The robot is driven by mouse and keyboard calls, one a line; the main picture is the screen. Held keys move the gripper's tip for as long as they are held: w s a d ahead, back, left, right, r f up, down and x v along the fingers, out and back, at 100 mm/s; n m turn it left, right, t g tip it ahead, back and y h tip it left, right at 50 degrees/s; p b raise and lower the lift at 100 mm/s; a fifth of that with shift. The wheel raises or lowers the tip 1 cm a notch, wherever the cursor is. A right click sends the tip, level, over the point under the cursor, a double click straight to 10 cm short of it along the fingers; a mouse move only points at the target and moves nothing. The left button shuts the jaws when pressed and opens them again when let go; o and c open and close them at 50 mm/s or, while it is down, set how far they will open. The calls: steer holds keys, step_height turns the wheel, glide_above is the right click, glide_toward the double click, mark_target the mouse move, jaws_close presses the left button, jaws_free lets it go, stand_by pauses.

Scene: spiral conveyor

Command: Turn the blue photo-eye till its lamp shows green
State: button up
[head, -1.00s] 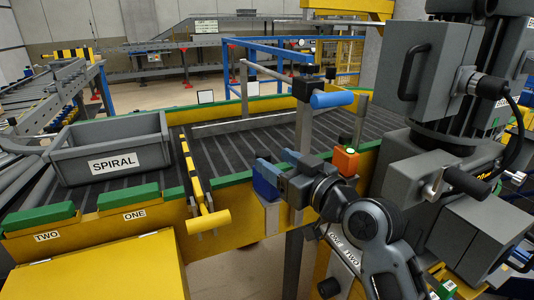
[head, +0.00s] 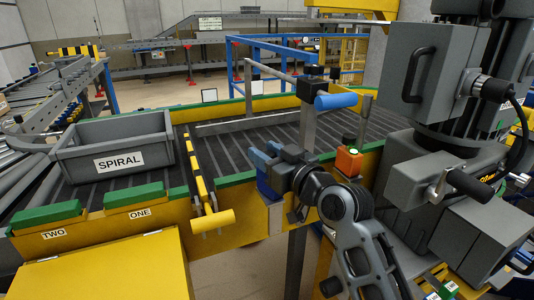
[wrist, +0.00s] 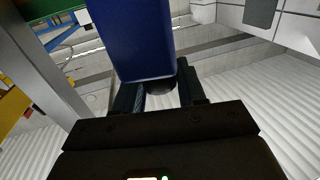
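The blue photo-eye (head: 268,188) is a blue block on the near side of the conveyor, just right of the yellow-black bar. In the wrist view it is a large dark blue block (wrist: 130,40) directly ahead of my gripper (wrist: 160,95). In the head view my gripper (head: 266,157) is at the top of the block. Its fingers stand apart, with a dark round part between them under the block. I cannot tell whether they touch the block. No lamp on the blue block shows in either view.
An orange box (head: 348,161) with a green lamp on top is right of my gripper. A post with a blue cylinder handle (head: 336,101) stands behind it. A grey crate (head: 165,150) marked SPIRAL sits on the conveyor left.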

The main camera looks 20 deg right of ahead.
steer(key=c, duration=0.4)
steer(key=p, duration=0.1)
steer(key=m+h+p, duration=0.1)
steer(key=p, duration=0.1)
steer(key=shift+r+h, duration=0.3)
steer(key=m+h+p, duration=0.1)
steer(key=h+p, duration=0.1)
steer(key=p, duration=0.3)
steer(key=shift+d+f+m+p, duration=0.1)
steer(key=shift+m+p, duration=0.2)
steer(key=shift+f+t+h+p, duration=0.2)
steer(key=shift+t+h+p, duration=0.1)
steer(key=shift+h+p, duration=0.1)
steer(key=o, duration=0.9)
steer(key=shift+s, duration=0.1)
steer(key=s+b, duration=0.1)
steer(key=s, duration=0.6)
steer(key=shift+s, duration=0.35)
